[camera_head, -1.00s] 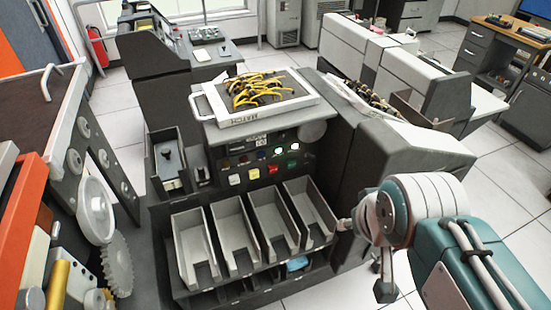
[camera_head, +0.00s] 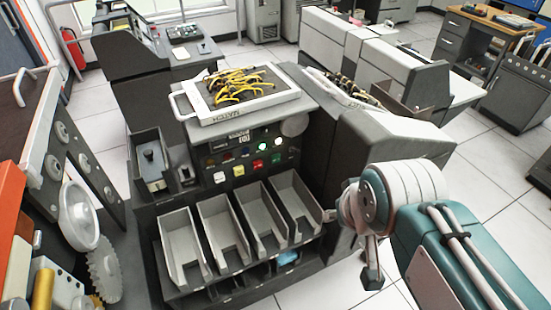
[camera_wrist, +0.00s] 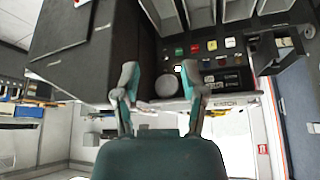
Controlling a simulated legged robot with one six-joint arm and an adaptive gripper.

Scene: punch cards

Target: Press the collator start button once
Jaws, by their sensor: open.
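The collator's dark front panel (camera_head: 232,161) stands upright above a row of grey card bins. Its lower row has a white button (camera_head: 221,177), a red button (camera_head: 258,165) and a green button (camera_head: 276,159), with small lamps above, one lit bright white (camera_head: 278,142). Labels are too small to read. In the head view my wrist is right of the bins.
The grey bins (camera_head: 228,237) stick out below the panel. A tray of yellow wires (camera_head: 197,108) lies on top of the machine. A grey cabinet (camera_head: 395,140) stands right of the panel. Machinery with a gear (camera_head: 104,271) is at left. Tiled floor is open at right.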

